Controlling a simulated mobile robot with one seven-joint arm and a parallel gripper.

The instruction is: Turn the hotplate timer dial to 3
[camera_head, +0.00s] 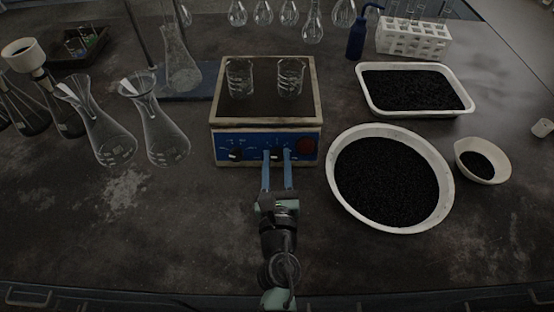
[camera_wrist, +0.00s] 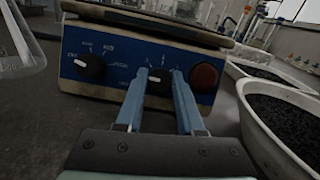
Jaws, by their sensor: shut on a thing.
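The hotplate (camera_head: 218,140) stands in the middle of the table with a blue front panel. In the wrist view the panel (camera_wrist: 120,55) carries a left black dial (camera_wrist: 90,68), a middle black dial (camera_wrist: 159,82) and a round red knob or light (camera_wrist: 205,78) at the right. My gripper (camera_head: 277,158) is at the panel, its two blue fingers on either side of the middle dial. In the wrist view my gripper (camera_wrist: 159,88) is shut on that dial. The dial's white mark points roughly up, slightly left. The fingers hide some scale markings; the numerals are too small to read.
Two glass beakers (camera_head: 240,78) stand on the hotplate top. A round white bowl of black grains (camera_head: 335,185) lies close to the right, with a rectangular tray (camera_head: 370,105) behind it. Glass flasks (camera_head: 167,135) stand to the left. The table in front is clear.

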